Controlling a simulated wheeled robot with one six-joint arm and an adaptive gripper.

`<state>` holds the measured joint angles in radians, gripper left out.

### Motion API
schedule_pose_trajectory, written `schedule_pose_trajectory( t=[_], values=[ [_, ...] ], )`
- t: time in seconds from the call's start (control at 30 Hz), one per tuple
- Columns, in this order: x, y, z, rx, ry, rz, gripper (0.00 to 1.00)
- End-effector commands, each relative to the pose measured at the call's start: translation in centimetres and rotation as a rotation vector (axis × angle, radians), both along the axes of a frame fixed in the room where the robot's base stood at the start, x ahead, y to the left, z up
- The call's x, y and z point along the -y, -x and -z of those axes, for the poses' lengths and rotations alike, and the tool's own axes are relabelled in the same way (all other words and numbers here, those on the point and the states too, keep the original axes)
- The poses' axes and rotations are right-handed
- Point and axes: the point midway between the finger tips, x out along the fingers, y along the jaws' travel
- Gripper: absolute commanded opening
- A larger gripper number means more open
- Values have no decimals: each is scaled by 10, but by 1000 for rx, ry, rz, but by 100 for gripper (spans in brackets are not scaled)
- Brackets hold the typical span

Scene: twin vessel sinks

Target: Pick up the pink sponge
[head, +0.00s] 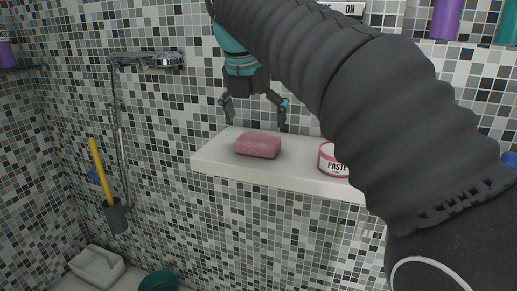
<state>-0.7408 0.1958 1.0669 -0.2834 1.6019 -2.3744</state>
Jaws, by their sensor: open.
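The pink sponge (258,145) lies flat on a white ledge (215,160) against the tiled wall, near the ledge's left end. My gripper (255,115) points down above the sponge, with its two fingers spread apart and nothing between them. The fingertips appear higher in the picture than the sponge and do not seem to touch it. How far they are from it in depth is hard to tell.
A white and pink jar marked PASTE (332,160) stands right of the sponge, partly hidden by my arm. A shower fitting (150,60) is on the wall at left, with a yellow-handled brush (100,165) in a holder below. The ledge left of the sponge is clear.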

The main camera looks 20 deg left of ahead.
Motion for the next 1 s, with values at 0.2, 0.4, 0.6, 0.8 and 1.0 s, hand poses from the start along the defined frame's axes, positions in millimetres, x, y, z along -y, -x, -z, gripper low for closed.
schedule_pose_trajectory(
  t=[0.2,0.4,0.6,0.8,1.0],
  values=[
    [2,-4,15,-2,1,3,100],
    [2,-11,43,-1,1,4,100],
    [3,-17,54,0,-1,2,100],
    [2,-17,54,0,-1,2,100],
    [2,-17,54,0,-1,2,75]
  ],
)
